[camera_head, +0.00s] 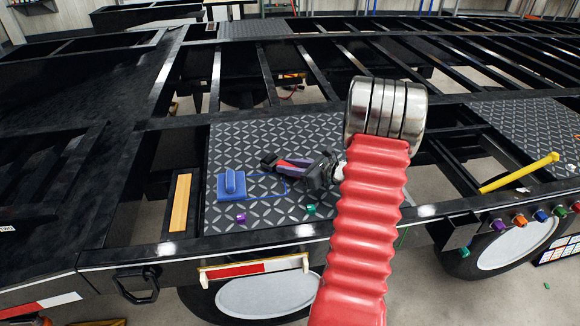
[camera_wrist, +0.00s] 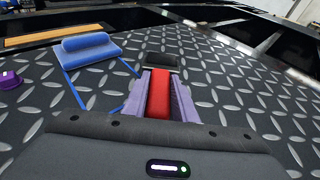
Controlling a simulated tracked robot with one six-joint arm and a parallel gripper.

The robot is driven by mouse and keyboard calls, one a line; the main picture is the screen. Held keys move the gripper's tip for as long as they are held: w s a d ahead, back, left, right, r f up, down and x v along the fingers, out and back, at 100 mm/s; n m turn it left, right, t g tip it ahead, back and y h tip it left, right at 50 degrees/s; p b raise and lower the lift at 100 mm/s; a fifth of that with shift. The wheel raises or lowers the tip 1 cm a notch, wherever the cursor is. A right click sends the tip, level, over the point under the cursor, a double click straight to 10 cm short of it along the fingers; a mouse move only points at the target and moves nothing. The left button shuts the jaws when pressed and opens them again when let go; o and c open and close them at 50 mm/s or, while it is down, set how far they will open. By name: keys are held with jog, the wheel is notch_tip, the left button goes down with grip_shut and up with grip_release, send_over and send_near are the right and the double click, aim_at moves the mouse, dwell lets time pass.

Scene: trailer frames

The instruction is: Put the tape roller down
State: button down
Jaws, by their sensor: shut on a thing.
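The tape roller (camera_wrist: 160,93) is held in my gripper (camera_wrist: 164,98), between its purple fingers. It has a red body and a dark block at its far end. In the head view the tape roller's dark end (camera_head: 268,161) points left, and my gripper (camera_head: 292,172) is over the diamond-patterned plate (camera_head: 330,130). A blue outline (camera_head: 270,177) is marked on the plate, partly under the roller and fingers in the wrist view. I cannot tell whether the roller touches the plate.
A blue block with a rounded top (camera_head: 231,186) stands left of the outline. A purple piece (camera_head: 241,218) and a green piece (camera_head: 311,209) lie near the plate's front edge. A wooden strip (camera_head: 180,202) is at left. My red arm hides the plate's right part.

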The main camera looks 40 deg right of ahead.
jog(key=c, duration=1.4)
grip_release()
jog(key=shift+o, duration=0.2)
jog(key=shift+s, duration=0.1)
jog(key=v, duration=1.3)
jog(key=shift+s+r, duration=0.1)
jog(key=shift+s, duration=0.2)
jog(key=w+a+r+n+g+y, duration=0.3)
jog(key=a+n, duration=0.4)
jog(key=a, duration=0.6)
jog(key=a+r+n+g+y, duration=0.1)
jog(key=a+r+n+g, duration=0.35)
jog(key=a, duration=0.95)
jog(key=s+a+r+n+h, duration=0.2)
jog(key=s+a+n, duration=0.3)
jog(key=n, duration=0.6)
jog(key=s+a+r+n+g+h, duration=0.1)
jog(key=s+a+r+n+h, duration=0.2)
jog(key=s+a+n, duration=0.3)
jog(key=shift+a+r+n+h, duration=0.3)
jog(key=shift+a+n+h, duration=0.6)
jog(key=shift+a+n, duration=1.5)
